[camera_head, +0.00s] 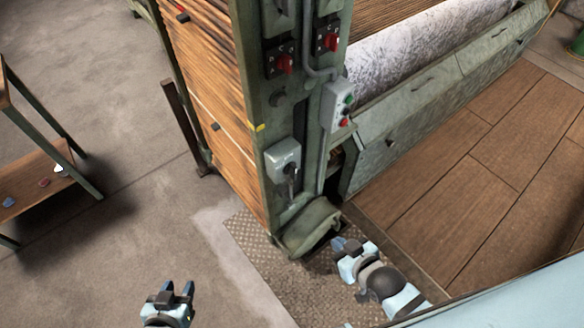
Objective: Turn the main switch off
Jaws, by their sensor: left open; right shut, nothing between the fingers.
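A green machine post (259,130) carries several controls, and I cannot tell from labels which is the main switch. A grey box (277,157) low on the post has a dark lever (291,181) on its front. Higher up are two dark panels with red rotary knobs, one at the left (284,64) and one at the right (331,41). My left gripper (177,288) is open and empty over the floor at the bottom, well apart from the post. My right gripper (342,244) is shut and empty, near the post's foot, below and right of the grey box.
A grey push-button box (336,104) with green and red buttons sits on the post's right side. A rounded green cover (307,228) bulges at the foot. A slatted apron and a wooden deck (470,170) lie right. A shelf (38,178) stands left; concrete between is clear.

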